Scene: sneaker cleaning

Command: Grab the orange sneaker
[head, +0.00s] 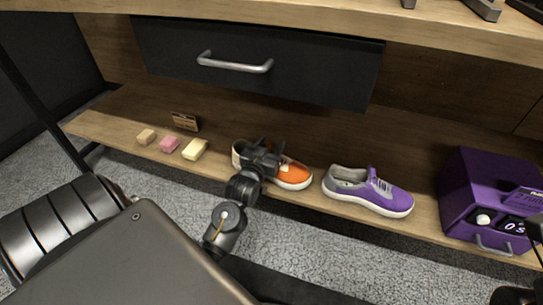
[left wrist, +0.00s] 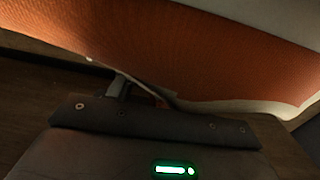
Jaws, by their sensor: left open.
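The orange sneaker (head: 291,174) sits on the low wooden shelf, its orange toe pointing right and its pale heel to the left. My left gripper (head: 264,157) is open at the sneaker's middle, over its opening, and covers part of its upper. In the left wrist view the sneaker's orange side (left wrist: 150,50) and white edge fill the top, very close to the gripper. Whether the fingers touch it cannot be told. Dark parts at the lower right edge of the head view may belong to my right arm; no right jaws can be made out.
A purple sneaker (head: 372,190) stands just right of the orange one. A purple box (head: 483,190) is at the shelf's right. A dark drawer (head: 300,72) hangs above.

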